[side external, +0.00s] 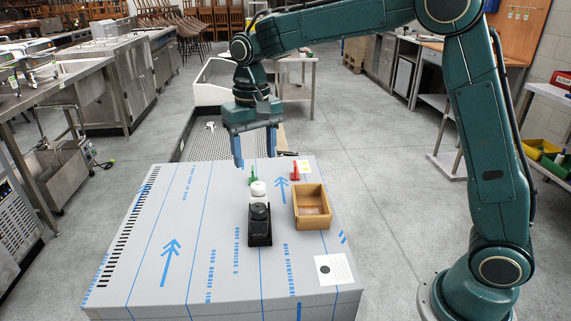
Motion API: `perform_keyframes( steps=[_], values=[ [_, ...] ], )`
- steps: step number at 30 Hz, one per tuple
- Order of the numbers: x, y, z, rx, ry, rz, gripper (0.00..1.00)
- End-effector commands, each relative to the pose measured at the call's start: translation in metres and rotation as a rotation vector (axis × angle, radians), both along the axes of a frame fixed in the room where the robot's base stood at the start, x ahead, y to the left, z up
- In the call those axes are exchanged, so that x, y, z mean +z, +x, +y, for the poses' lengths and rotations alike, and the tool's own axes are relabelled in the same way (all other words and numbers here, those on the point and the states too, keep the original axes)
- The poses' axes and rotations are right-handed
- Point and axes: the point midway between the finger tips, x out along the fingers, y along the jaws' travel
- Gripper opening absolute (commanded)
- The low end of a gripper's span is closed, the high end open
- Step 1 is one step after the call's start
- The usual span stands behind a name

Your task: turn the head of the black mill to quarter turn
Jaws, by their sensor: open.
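The black mill (260,213) stands upright on the grey, blue-lined work surface, near its middle. It has a rounded dark head, and a black block-like base (260,239) shows at its front. The angle of the head is too small to read. My gripper (255,160) is open and empty, pointing down with its two blue fingers apart. It hangs above the far part of the surface, behind and above the black mill, and does not touch it.
A white rounded object (258,188) stands just behind the black mill. A green piece (253,173) and a red piece (295,171) are farther back. An open wooden box (312,222) sits close to the right. The left side of the surface (200,240) is clear.

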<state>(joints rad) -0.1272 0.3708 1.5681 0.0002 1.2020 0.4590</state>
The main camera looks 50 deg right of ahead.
Motion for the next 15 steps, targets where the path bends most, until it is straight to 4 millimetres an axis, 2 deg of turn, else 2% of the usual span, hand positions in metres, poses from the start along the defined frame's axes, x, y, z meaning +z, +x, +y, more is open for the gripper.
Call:
perform_keyframes(
  steps=[15],
  values=[
    [-0.0004,0.0009,-0.0001,0.701,0.0,0.001,0.59]
  ],
)
